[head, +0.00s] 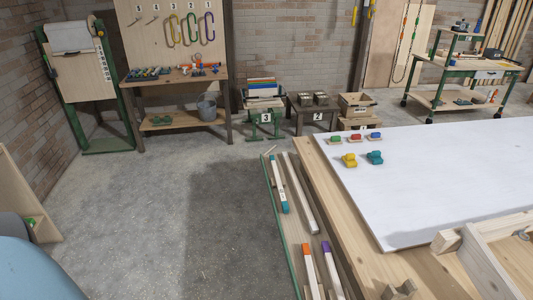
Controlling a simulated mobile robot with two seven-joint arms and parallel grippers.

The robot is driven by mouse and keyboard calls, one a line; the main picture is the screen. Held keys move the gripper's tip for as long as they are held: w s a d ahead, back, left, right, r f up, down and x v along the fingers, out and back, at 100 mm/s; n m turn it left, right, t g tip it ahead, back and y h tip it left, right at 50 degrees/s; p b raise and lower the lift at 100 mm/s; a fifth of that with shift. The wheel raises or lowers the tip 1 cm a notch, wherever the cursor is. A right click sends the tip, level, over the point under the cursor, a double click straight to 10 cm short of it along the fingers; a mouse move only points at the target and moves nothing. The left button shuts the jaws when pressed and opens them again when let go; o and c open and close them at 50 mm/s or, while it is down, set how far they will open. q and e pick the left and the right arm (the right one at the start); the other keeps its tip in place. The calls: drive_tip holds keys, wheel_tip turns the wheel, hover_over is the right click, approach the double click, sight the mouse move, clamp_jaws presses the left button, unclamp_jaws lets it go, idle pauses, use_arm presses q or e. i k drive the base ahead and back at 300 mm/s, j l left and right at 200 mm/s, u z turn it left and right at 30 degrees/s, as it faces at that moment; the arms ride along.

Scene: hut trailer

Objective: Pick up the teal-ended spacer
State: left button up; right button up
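The teal-ended spacer (279,190) is a long pale bar with a teal near end. It lies in a long, low wooden rack (292,228) with a green edge, along the left side of the big table. A plain pale bar (301,195) lies just to its right. An orange-ended spacer (312,269) and a purple-ended spacer (331,267) lie nearer in the same rack. Neither of my grippers is in view, and nothing is seen touching the teal-ended spacer.
Open concrete floor (160,225) lies left of the rack. A workbench (175,76) stands behind.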

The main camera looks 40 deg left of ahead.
sight(278, 182)
drive_tip(key=u, duration=1.1)
drive_tip(key=i+j+z, duration=0.1)
drive_tip(key=z, duration=0.3)
drive_tip(key=i+j+z, duration=0.1)
drive_tip(key=j+z, duration=0.15)
drive_tip(key=z, duration=0.15)
drive_tip(key=j+z, duration=0.2)
drive_tip(key=z, duration=0.2)
drive_tip(key=i+j+z, duration=0.25)
drive_tip(key=j, duration=0.25)
drive_tip(key=j+z, duration=0.2)
drive_tip(key=j, duration=0.35)
drive_tip(key=j+z, duration=0.2)
drive_tip(key=j, duration=1.95)
drive_tip(key=i+j, duration=0.5)
drive_tip(key=j, duration=0.1)
